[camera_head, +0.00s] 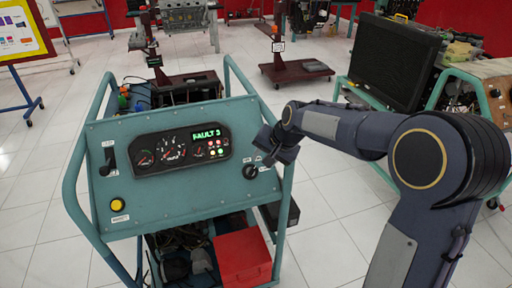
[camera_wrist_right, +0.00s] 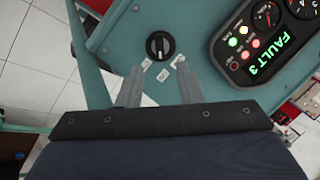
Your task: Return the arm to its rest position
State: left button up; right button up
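My right arm (camera_head: 330,128) reaches in from the right toward the teal engine trainer panel (camera_head: 185,195). My right gripper (camera_head: 266,156) is close to the panel's right edge, by the black rotary knob (camera_head: 251,171). In the right wrist view the two fingers (camera_wrist_right: 160,78) stand apart with nothing between them. The knob (camera_wrist_right: 160,45) sits just beyond the fingertips; I see no contact with it. The gauge cluster (camera_head: 180,150) reads "FAULT 3" in green. My left arm and gripper are not in view.
A red box (camera_head: 242,257) sits low in the trainer's frame. A black monitor (camera_head: 394,62) and another trainer stand on the right, behind my arm. A dark red wheeled stand (camera_head: 297,70) is farther back. White tiled floor (camera_head: 325,225) is open right of the trainer.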

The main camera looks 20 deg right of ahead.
jog(key=s+d+n, duration=0.1)
jog(key=s+n, duration=0.5)
jog(key=s, duration=2.5)
jog(key=shift+s+r+y+p, duration=0.35)
jog(key=shift+s+y+p, duration=0.05)
dwell(2.4)
